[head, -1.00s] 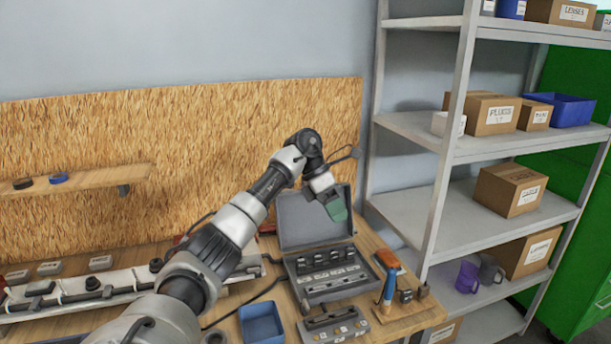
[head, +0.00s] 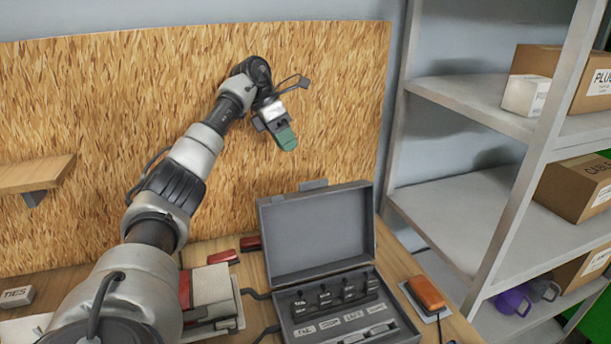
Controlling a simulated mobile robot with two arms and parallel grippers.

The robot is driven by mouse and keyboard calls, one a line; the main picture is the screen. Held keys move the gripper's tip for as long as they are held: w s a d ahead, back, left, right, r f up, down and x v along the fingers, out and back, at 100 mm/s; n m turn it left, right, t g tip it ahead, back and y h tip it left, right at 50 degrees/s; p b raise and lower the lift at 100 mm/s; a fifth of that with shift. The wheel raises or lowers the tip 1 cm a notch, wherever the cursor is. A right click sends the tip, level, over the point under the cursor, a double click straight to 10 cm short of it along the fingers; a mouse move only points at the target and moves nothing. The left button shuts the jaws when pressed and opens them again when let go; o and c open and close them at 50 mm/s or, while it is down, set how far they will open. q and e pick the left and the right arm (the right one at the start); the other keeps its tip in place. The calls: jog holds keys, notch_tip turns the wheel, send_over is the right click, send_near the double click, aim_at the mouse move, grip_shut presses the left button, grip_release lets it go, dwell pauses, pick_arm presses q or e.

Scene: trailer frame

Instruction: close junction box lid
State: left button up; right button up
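The grey junction box (head: 352,310) sits on the wooden workbench, with a row of dark labelled fittings inside it. Its lid (head: 318,229) stands open, tilted back from the rear edge of the box. My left gripper (head: 287,138) is above and slightly left of the lid's top edge, in front of the wood panel, and does not appear to touch the lid. Its green fingertips look close together, but I cannot tell whether there is a gap. My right gripper is not in view.
An orange-handled item (head: 427,293) lies right of the box. Red items (head: 222,257) lie left of it. Grey shelving (head: 470,190) with cardboard boxes (head: 578,187) stands at the right. A wooden wall shelf (head: 35,174) is at the left.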

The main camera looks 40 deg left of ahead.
pick_arm(q)
jog(key=x, duration=0.3)
jog(key=p+x, duration=0.1)
jog(key=x, duration=0.2)
jog(key=p+x, duration=0.1)
jog(key=x, duration=0.3)
jog(key=shift+s+d, duration=0.1)
jog(key=shift+d, duration=0.25)
jog(key=shift+d+f, duration=0.1)
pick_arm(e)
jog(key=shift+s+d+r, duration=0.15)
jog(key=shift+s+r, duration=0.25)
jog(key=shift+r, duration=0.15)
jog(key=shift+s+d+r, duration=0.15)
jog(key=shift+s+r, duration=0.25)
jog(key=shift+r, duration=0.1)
pick_arm(q)
grip_shut()
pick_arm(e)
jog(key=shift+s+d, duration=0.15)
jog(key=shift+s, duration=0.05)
